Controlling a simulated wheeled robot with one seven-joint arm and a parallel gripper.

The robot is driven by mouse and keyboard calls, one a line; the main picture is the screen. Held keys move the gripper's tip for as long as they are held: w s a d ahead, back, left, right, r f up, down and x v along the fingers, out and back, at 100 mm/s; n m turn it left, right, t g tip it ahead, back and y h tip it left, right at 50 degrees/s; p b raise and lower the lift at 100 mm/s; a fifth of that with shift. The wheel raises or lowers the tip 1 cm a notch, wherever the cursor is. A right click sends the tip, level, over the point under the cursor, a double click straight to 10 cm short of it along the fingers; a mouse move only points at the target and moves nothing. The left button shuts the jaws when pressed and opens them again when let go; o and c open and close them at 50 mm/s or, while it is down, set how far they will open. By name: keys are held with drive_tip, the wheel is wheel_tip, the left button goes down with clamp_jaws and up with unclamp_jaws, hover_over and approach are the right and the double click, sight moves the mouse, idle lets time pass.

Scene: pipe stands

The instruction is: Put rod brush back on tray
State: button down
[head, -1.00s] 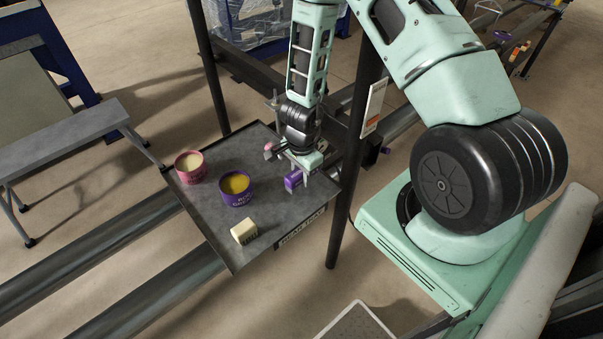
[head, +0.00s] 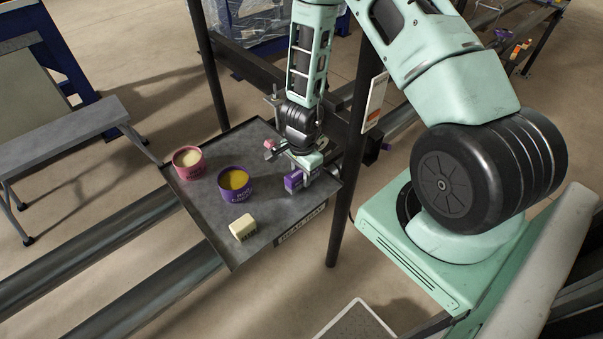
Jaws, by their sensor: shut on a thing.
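My gripper (head: 299,173) is over the right part of the dark grey tray (head: 207,217), pointing down. It is shut on a small purple block-shaped item with pale marks (head: 292,182), which I take to be the rod brush. Part of it is hidden by the gripper. The item is at or just above the tray surface; I cannot tell whether it touches. A small pink thing (head: 269,144) shows beside my gripper, partly hidden.
On the tray stand a pink tub (head: 188,166), a purple tub with yellow contents (head: 234,187) and a cream block (head: 241,227). A dark post (head: 338,205) rises close to the tray's right edge. The tray's middle between tubs and gripper is clear.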

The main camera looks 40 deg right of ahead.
drive_tip(key=shift+f+b, duration=0.5)
drive_tip(key=shift+f, duration=0.2)
drive_tip(key=c, duration=1)
unclamp_jaws()
drive_tip(key=shift+o, duration=0.2)
wheel_tip(320, 180, up, 5)
drive_tip(key=p, duration=0.5)
drive_tip(key=shift+r, duration=0.1)
wheel_tip(320, 180, up, 17)
drive_tip(key=p, duration=0.4)
drive_tip(key=shift+r+p, duration=0.15)
drive_tip(key=shift+p, duration=0.25)
